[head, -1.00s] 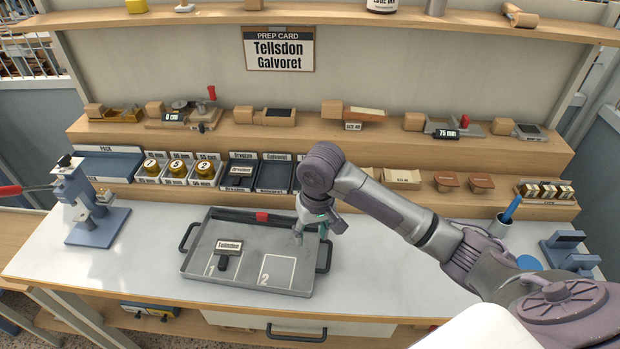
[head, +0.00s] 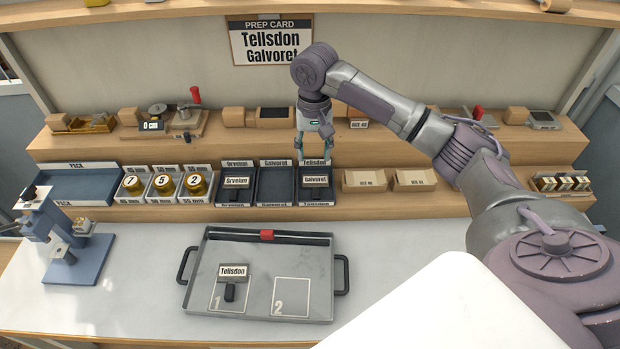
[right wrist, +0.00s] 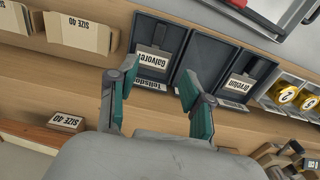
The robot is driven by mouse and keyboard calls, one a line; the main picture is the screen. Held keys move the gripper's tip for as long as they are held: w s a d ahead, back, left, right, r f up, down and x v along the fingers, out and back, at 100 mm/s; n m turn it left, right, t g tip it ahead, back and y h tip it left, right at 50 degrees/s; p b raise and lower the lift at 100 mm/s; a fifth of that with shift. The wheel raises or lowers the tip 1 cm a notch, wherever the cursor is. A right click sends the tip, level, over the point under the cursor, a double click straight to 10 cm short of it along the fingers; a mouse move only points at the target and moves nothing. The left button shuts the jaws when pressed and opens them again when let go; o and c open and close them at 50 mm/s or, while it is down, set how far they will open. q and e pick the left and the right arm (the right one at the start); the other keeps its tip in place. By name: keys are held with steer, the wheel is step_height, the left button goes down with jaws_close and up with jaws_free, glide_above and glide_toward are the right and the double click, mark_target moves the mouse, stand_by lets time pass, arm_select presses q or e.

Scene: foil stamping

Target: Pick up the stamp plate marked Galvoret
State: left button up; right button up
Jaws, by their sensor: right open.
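The stamp plate marked Galvoret (head: 316,181) lies in the rightmost dark bin (head: 334,190), whose label reads Tellsdon. In the right wrist view the Galvoret plate (right wrist: 153,62) shows ahead, between the fingertips in the picture. My right gripper (head: 313,159) is open and empty, pointing down above that bin, apart from the plate. It also shows open in the right wrist view (right wrist: 158,76). The bin labelled Galvoret (head: 276,184) is empty. A plate marked Tellsdon (head: 233,272) lies in slot 1 of the grey tray (head: 258,250). My left gripper is not in view.
A plate marked Orveson (head: 237,182) lies in the left dark bin. Foil rolls (head: 165,184) stand left of it, and cardboard boxes (head: 364,181) stand right of the Tellsdon bin. A prep card (head: 272,42) hangs behind. Slot 2 (head: 291,297) of the tray is bare.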

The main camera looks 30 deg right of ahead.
glide_above(316, 189)
step_height(316, 189, down, 5)
steer(key=shift+r+p, duration=0.1)
steer(key=shift+p, duration=0.3)
step_height(316, 189, down, 3)
steer(key=shift+w+p, duration=0.15)
steer(key=shift+p, duration=0.35)
steer(key=f+p, duration=0.1)
steer(key=f, duration=0.2)
steer(key=shift+s+f, duration=0.2)
steer(key=shift+f, duration=0.25)
steer(key=c, duration=0.9)
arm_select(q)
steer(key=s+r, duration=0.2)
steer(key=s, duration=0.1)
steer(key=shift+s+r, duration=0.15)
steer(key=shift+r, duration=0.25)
arm_select(e)
jaws_close()
